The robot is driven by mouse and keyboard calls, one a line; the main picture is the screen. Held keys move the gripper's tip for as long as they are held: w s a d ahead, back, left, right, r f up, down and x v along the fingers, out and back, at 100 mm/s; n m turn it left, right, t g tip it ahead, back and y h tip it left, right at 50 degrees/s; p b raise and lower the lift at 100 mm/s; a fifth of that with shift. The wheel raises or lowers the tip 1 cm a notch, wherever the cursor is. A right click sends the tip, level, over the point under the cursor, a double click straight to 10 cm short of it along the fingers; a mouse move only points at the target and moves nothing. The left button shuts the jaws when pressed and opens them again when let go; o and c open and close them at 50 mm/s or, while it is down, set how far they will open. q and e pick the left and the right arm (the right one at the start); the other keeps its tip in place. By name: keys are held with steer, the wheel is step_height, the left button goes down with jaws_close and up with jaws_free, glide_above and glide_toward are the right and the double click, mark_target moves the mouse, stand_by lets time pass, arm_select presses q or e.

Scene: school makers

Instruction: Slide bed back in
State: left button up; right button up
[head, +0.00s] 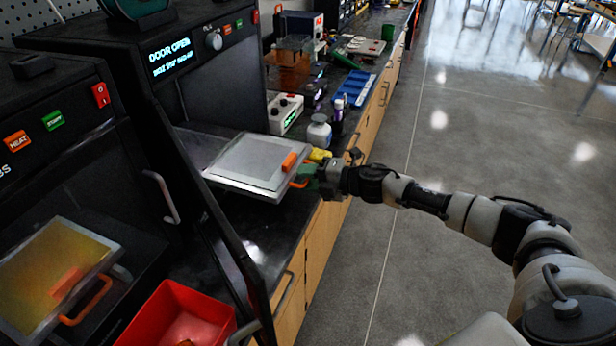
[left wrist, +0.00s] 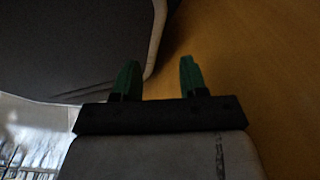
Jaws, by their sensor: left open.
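The bed (head: 250,162) is a flat light-grey plate with an orange handle (head: 297,183) on its front edge. It sticks out of the open machine whose display (head: 170,57) reads "DOOR OPEN", over the black counter. My right gripper (head: 306,176) has green fingertips at the handle. The fingers overlap the handle there, and whether they are closed around it is too small to tell. My left gripper (left wrist: 158,78) shows in the left wrist view, open and empty, in front of a wooden surface (left wrist: 240,70). The head view does not clearly show it.
The machine's open door (head: 215,205) stands left of the bed. A red bin (head: 180,312) sits below. A second machine with a yellowish plate (head: 50,265) is at the left. A white bottle (head: 319,132) stands behind the bed. The floor (head: 455,130) at right is clear.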

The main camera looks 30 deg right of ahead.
jaws_close()
steer(key=shift+w+a+r, duration=0.15)
steer(key=shift+w+a, duration=0.25)
glide_toward(226, 153)
steer(key=s+f, duration=0.1)
steer(key=s+d+f, duration=0.1)
steer(key=f, duration=0.1)
steer(key=shift+d+f, duration=0.15)
steer(key=shift+d, duration=0.1)
steer(key=b+x, duration=0.2)
steer(key=x, duration=0.1)
steer(key=r+b+x, duration=0.1)
steer(key=b+x, duration=0.1)
steer(key=x, duration=0.2)
steer(key=r+b+x, duration=0.1)
steer(key=b+x, duration=0.1)
steer(key=x, duration=0.2)
steer(key=shift+w+a, duration=0.1)
steer(key=shift+w, duration=0.1)
steer(key=shift+w+a+b, duration=0.35)
steer(key=shift+w+a, duration=0.05)
steer(key=shift+r, duration=0.3)
